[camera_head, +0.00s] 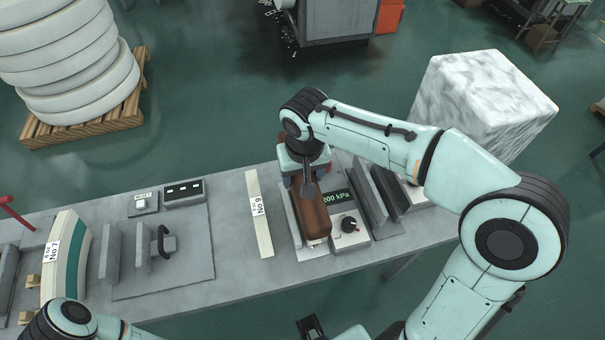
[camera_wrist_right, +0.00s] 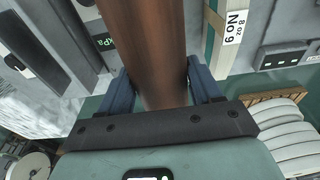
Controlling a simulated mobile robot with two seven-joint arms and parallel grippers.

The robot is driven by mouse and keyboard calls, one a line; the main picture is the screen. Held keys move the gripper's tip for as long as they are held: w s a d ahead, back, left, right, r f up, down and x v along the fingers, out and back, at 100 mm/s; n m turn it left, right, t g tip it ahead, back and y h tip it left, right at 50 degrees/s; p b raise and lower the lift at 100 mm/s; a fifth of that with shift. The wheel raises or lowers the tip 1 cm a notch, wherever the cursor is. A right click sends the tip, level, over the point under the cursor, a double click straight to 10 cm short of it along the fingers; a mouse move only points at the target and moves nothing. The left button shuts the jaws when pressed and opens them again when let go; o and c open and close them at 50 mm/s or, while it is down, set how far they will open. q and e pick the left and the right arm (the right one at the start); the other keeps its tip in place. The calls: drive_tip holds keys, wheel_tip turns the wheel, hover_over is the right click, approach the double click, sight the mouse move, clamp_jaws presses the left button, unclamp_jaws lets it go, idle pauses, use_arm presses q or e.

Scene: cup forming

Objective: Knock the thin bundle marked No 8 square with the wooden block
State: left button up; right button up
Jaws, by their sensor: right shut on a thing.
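The brown wooden block (camera_head: 312,215) is in my right gripper (camera_head: 306,180), over the grey bench. In the right wrist view, the block (camera_wrist_right: 148,45) runs between the two blue fingers of my right gripper (camera_wrist_right: 160,88), which are shut on it. A thin pale bundle (camera_head: 259,215) lies left of the block, apart from it. Its label reads No 9 in the right wrist view (camera_wrist_right: 234,25). I see no bundle that reads No 8. A thicker curved bundle (camera_head: 66,255) marked No 7 sits at the bench's left.
Right of the block are a control box (camera_head: 348,228) with a knob and a 200 kPa display, and dark upright plates (camera_head: 373,195). A grey plate (camera_head: 185,285) with a handle lies to the left. Bare bench (camera_head: 228,225) shows left of the thin bundle.

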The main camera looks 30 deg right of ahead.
idle(0.4)
wheel_tip(320, 180, down, 4)
drive_tip(key=b, duration=0.3)
drive_tip(key=shift+s, duration=0.1)
drive_tip(key=shift+r+p, duration=1.65)
drive_tip(key=shift+r, duration=0.45)
drive_tip(key=shift+f, duration=0.15)
wheel_tip(320, 180, down, 4)
drive_tip(key=b, duration=0.3)
drive_tip(key=shift+r+p, duration=1.65)
drive_tip(key=shift+r, duration=0.5)
